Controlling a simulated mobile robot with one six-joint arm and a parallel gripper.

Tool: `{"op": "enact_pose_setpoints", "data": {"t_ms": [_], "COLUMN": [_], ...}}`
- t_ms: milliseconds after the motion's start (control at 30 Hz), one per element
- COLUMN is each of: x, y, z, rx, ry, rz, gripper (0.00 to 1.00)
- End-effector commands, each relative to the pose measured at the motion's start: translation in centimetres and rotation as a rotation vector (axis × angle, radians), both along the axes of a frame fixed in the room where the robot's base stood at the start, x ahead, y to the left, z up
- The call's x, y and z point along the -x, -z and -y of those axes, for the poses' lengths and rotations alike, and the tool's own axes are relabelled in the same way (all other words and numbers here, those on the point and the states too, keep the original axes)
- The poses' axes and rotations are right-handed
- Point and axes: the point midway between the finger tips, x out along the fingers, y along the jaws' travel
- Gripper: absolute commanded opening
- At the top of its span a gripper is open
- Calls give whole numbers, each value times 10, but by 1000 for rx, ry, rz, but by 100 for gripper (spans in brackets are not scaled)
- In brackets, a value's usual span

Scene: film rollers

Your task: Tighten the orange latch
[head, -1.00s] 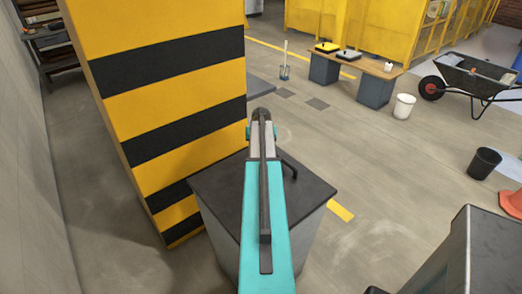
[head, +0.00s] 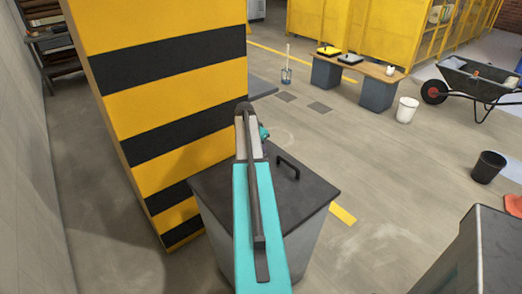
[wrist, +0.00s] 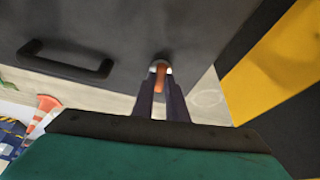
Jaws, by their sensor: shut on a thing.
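The orange latch (wrist: 160,76) is a small orange piece with a pale round fitting at its top, by the edge of a dark grey panel (wrist: 190,30) in the wrist view. My gripper (wrist: 160,88) has its two dark fingers shut on the latch, one on each side, hiding part of it. In the head view my teal arm reaches forward over a grey cabinet with a dark top (head: 310,190). The latch and fingertips are hidden there.
A yellow and black striped pillar (head: 165,110) stands close on the left. The dark top carries a black handle (head: 289,167). A grey box (head: 480,255) stands at the lower right. A black bin (head: 488,167) and wheelbarrow (head: 478,82) are farther right. Open floor lies between.

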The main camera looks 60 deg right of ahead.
Motion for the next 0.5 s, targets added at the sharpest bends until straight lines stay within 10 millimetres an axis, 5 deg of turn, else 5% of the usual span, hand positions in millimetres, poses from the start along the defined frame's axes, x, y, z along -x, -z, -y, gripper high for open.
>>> {"op": "enact_pose_setpoints", "data": {"t_ms": [500], "x": [-2], "y": [0], "z": [-1], "rx": [-3], "ry": [136], "rz": [1], "gripper": [0]}}
